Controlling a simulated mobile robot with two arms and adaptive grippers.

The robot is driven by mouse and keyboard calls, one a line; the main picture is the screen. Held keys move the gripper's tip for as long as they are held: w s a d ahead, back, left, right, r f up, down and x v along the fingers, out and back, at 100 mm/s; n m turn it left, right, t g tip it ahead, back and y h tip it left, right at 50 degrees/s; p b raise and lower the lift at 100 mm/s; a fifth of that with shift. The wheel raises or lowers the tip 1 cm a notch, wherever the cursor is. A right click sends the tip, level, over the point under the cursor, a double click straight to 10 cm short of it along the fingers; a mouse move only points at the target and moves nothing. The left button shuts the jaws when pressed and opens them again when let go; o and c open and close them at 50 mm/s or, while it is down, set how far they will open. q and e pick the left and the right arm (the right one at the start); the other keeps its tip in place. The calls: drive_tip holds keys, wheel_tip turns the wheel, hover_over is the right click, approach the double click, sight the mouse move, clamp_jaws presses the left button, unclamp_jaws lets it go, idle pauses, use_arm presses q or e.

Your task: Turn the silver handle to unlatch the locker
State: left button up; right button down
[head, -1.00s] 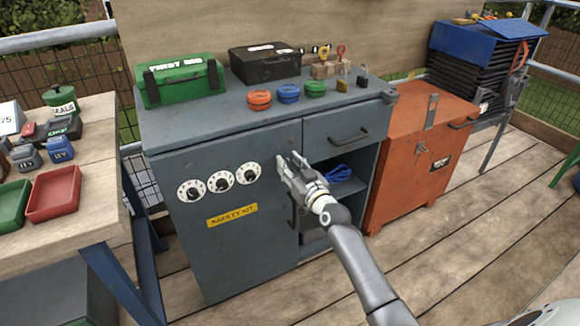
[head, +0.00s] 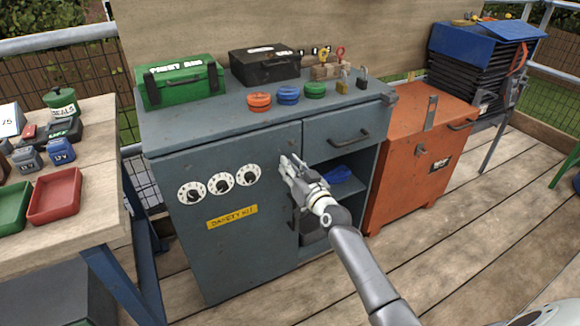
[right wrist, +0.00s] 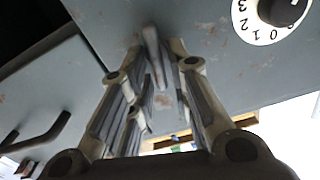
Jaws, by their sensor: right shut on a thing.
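My right gripper (head: 288,164) is at the door's right edge, beside the dials. In the right wrist view my right gripper (right wrist: 158,65) has its fingers closed around the silver handle (right wrist: 151,45), a narrow upright bar on the door. In the head view the gripper covers the handle. My left gripper is not in view.
A drawer (head: 345,137) and an open shelf with a blue item (head: 340,174) are right of the door. An orange chest (head: 410,165) stands further right. A workbench with red (head: 54,194) and green trays is at left. Open deck lies in front.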

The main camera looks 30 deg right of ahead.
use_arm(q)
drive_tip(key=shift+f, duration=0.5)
use_arm(e)
drive_tip(key=shift+d+f+m, duration=0.2)
drive_tip(key=shift+f+m, duration=0.05)
drive_tip(key=shift+m, duration=2.35)
drive_tip(key=shift+d+f+m, duration=0.2)
drive_tip(key=shift+m, duration=2.4)
drive_tip(key=shift+d+f+m, duration=0.2)
drive_tip(key=shift+f+m, duration=0.05)
drive_tip(key=shift+m, duration=2.35)
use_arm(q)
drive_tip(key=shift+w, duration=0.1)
use_arm(e)
drive_tip(key=c, duration=1.6)
unclamp_jaws()
drive_tip(key=shift+o, duration=0.2)
drive_tip(key=s, duration=1.2)
drive_tip(key=shift+d, duration=0.2)
